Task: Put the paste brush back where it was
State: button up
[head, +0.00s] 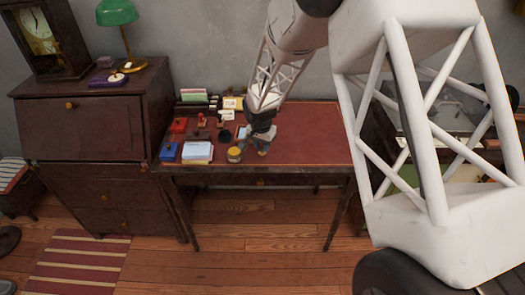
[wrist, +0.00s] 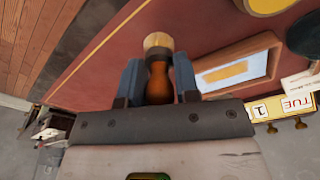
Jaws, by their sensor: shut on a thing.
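The paste brush (wrist: 158,75) has an orange-brown handle and a pale bristle end. In the wrist view it lies between the two fingers of my gripper (wrist: 157,62), which is shut on its handle. In the head view my gripper (head: 262,143) is low over the red-topped desk (head: 310,135); the brush cannot be made out there. A yellow-topped jar (head: 234,154) stands just left of the gripper near the desk's front edge. A round yellow rim (wrist: 270,4) shows at the top of the wrist view.
A wood-framed tray (wrist: 275,60) and a TUE calendar (wrist: 285,106) show beside the gripper in the wrist view. The desk's right half is clear.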

aim_at(262, 148)
jog(key=shift+f, duration=1.55)
jog(key=shift+f, duration=0.1)
jog(key=o, duration=0.9)
jog(key=r, duration=0.4)
jog(key=s+r, duration=0.1)
jog(key=r, duration=0.7)
jog(key=shift+s+a+r, duration=0.1)
jog(key=shift+s+a, duration=0.05)
jog(key=shift+a, duration=0.2)
